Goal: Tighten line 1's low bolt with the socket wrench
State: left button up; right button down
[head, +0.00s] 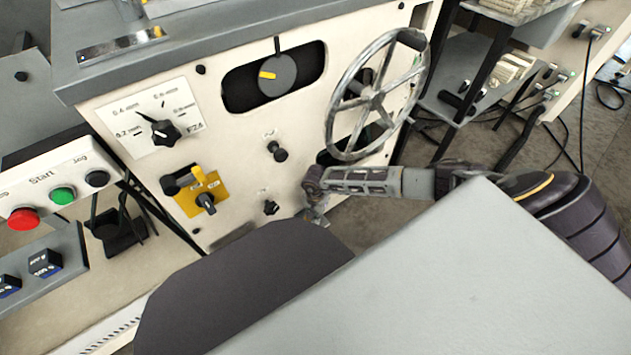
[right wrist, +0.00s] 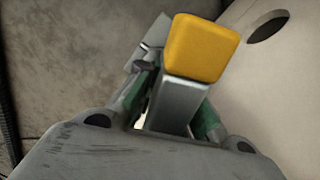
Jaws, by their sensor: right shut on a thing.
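My right gripper (head: 315,212) is low in front of the cream machine panel, below the handwheel. In the right wrist view its green-padded fingers (right wrist: 170,112) are shut on a grey bar with a yellow block-shaped end (right wrist: 202,48), which looks like the socket wrench. The wrench is hard to make out in the head view. A dark fitting (head: 271,207) sits low on the panel, left of the gripper and apart from it; another (head: 279,151) is above it. I cannot tell which is line 1's low bolt. My left gripper is not in view.
A spoked handwheel (head: 376,95) stands out from the panel above my right forearm. A yellow-plated switch (head: 201,192) and a dial (head: 165,132) are further left. A button box (head: 60,190) is at far left. A shelf rack (head: 470,75) stands behind at right.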

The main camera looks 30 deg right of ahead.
jog(key=shift+m, duration=0.3)
jog(key=shift+m+p, duration=0.4)
jog(key=shift+m, duration=0.8)
jog(key=shift+m+p, duration=0.3)
jog(key=shift+m, duration=0.5)
jog(key=shift+f+m+p, duration=0.1)
jog(key=shift+m+p, duration=0.5)
jog(key=shift+m, duration=0.6)
